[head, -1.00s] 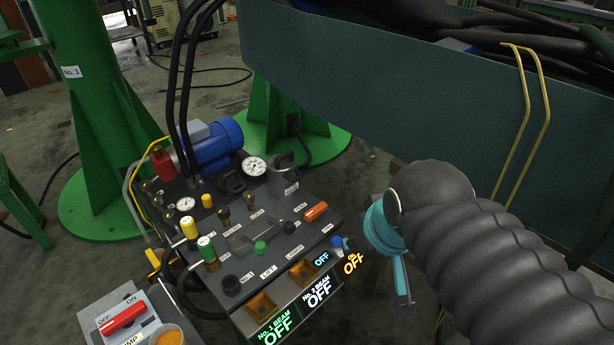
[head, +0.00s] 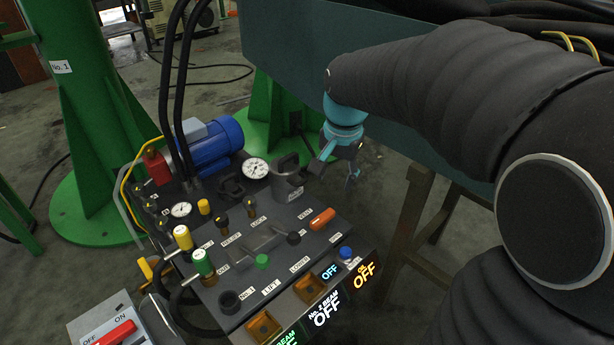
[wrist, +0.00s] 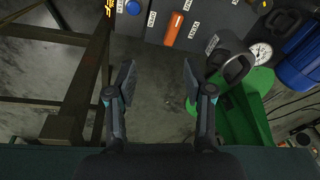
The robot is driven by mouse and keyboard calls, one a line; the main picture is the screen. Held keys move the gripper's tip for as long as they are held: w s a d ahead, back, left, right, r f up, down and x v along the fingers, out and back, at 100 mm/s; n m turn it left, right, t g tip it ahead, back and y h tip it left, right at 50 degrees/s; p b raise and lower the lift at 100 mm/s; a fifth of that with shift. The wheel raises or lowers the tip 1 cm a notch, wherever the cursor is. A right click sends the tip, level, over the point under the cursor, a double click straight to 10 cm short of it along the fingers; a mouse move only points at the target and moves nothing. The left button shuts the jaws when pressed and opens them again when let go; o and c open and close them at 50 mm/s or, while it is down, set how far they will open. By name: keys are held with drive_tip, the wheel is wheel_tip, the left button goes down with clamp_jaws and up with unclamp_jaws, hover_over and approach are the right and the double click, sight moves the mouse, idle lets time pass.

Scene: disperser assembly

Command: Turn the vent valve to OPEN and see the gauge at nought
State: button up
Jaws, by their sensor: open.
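The vent valve has an orange-red handle (head: 322,219) on the right part of the dark control panel, beside a VENT label. It also shows in the wrist view (wrist: 173,29), at the top. A white round gauge (head: 256,168) stands at the panel's back; it is in the wrist view too (wrist: 261,52). A smaller gauge (head: 181,210) sits at the panel's left. The needles are too small to read. My gripper (head: 347,176) is open and empty, behind and right of the handle, apart from it. In the wrist view its fingers (wrist: 158,80) point toward the panel edge.
A grey bracket (head: 287,182) rises between the large gauge and the gripper. A blue motor (head: 214,146) and black hoses stand behind the panel. A dark blue-green beam (head: 300,60) and a brown trestle (head: 405,215) are at the right. Lit OFF displays (head: 364,276) line the front.

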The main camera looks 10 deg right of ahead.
sight(323, 216)
drive_tip(key=w+f+m+g+b, duration=0.2)
drive_tip(key=w+f+m, duration=0.2)
drive_tip(key=w+f, duration=0.5)
wheel_tip(323, 216, down, 13)
drive_tip(key=shift+s+a+f+b, duration=0.1)
drive_tip(key=shift+f+b, duration=0.1)
drive_tip(key=shift+b, duration=0.7)
clamp_jaws()
